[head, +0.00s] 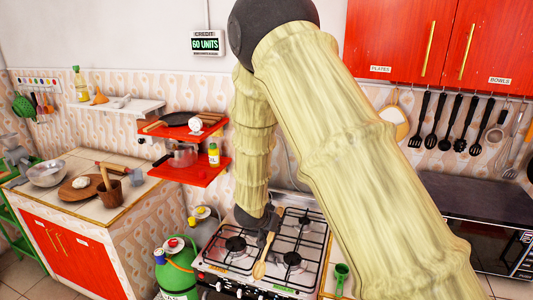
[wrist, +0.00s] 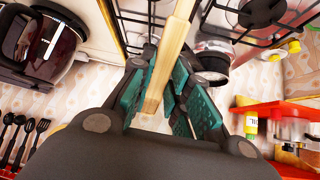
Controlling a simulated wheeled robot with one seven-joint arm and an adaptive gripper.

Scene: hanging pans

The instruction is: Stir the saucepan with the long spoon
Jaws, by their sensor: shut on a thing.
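My gripper (head: 267,226) is above the stove, shut on a long wooden spoon (head: 260,266). In the head view the spoon hangs below the gripper, over the front of the hob. In the wrist view the spoon's handle (wrist: 172,55) runs between the green finger pads of the gripper (wrist: 160,82). A saucepan (head: 183,156) stands on the lower red shelf, left of the stove and apart from the spoon. It seems to show at the right edge of the wrist view (wrist: 297,130). Its inside is hidden.
The stove (head: 284,279) has black grates and no pan on it. A frying pan (head: 180,119) sits on the upper red shelf. An oil bottle (head: 213,154) stands beside the saucepan. A green gas cylinder (head: 176,269) is left of the stove. Utensils hang at right.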

